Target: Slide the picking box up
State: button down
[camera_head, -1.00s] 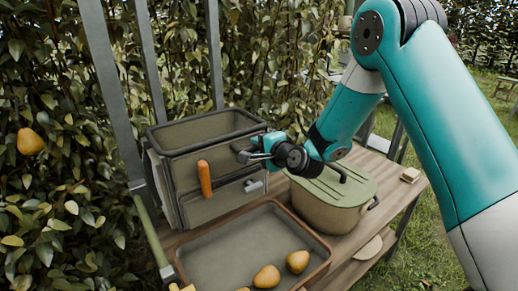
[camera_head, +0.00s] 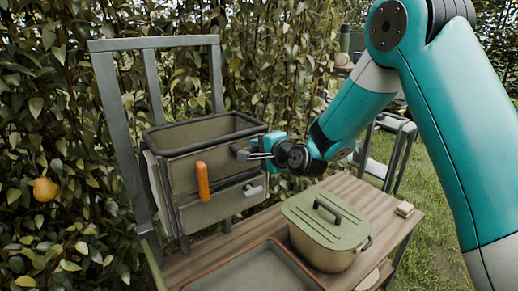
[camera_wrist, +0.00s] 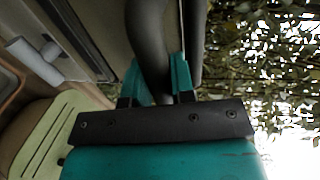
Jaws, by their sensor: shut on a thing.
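The picking box (camera_head: 222,187) is a grey-green, dark-rimmed open box mounted on an upright grey metal frame (camera_head: 103,90). An orange handle (camera_head: 202,181) hangs on its front. In the wrist view, the teal fingers of my gripper (camera_wrist: 155,80) close around this dark handle (camera_wrist: 150,35). The box looks roughly level and stands above the wooden table. Its inside floor is hidden.
A wooden table (camera_head: 375,205) carries a green lidded pot (camera_head: 325,245) below my gripper and a brown-rimmed tray (camera_head: 250,275) in front of the box. A small block (camera_head: 404,209) lies at the table's right edge.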

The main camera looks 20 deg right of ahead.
jog(key=shift+w+r, duration=0.1)
jog(key=shift+r, duration=0.3)
jog(key=c, duration=1.1)
grip_release()
jog(key=shift+o, duration=0.6)
jog(key=shift+f, duration=0.1)
jog(key=shift+s+d, duration=0.15)
jog(key=shift+s, duration=0.3)
jog(key=b+v, duration=0.9)
jog(key=v, duration=0.7)
jog(key=shift+s, duration=0.3)
